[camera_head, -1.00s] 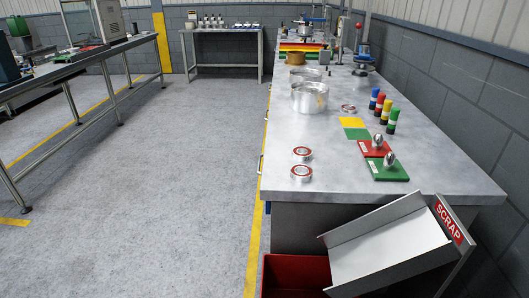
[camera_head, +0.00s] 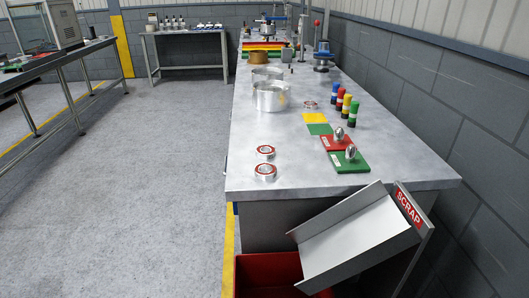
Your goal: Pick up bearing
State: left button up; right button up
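Two bearings with red faces and silver rims lie flat near the left front edge of the workbench (camera_head: 215,186). One bearing (camera_head: 265,151) is slightly farther back; the other bearing (camera_head: 265,170) is nearer the front edge. A similar red and silver ring, perhaps a third bearing (camera_head: 310,104), lies farther back, right of the metal cylinders. Neither of my grippers shows in the head view.
A grey scrap chute (camera_head: 350,235) slopes over a red bin (camera_head: 265,272) at the bench front. Metal cylinders (camera_head: 271,97), a red pad (camera_head: 336,143), a green pad (camera_head: 349,162) with shiny pieces and coloured canisters (camera_head: 345,103) stand on the bench. Floor left is open.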

aim_at(260, 150)
jog(key=i+j+z, duration=0.1)
jog(key=j, duration=0.25)
jog(key=i+j+z, duration=0.15)
jog(key=j, duration=0.25)
jog(key=i+j+z, duration=0.1)
jog(key=j, duration=0.3)
jog(key=i+j+z, duration=0.1)
jog(key=i+j, duration=0.15)
jog(key=j, duration=0.15)
jog(key=i+j+z, duration=0.15)
jog(key=j, duration=0.25)
jog(key=j+z, duration=0.1)
jog(key=j, duration=0.3)
jog(key=i, duration=0.05)
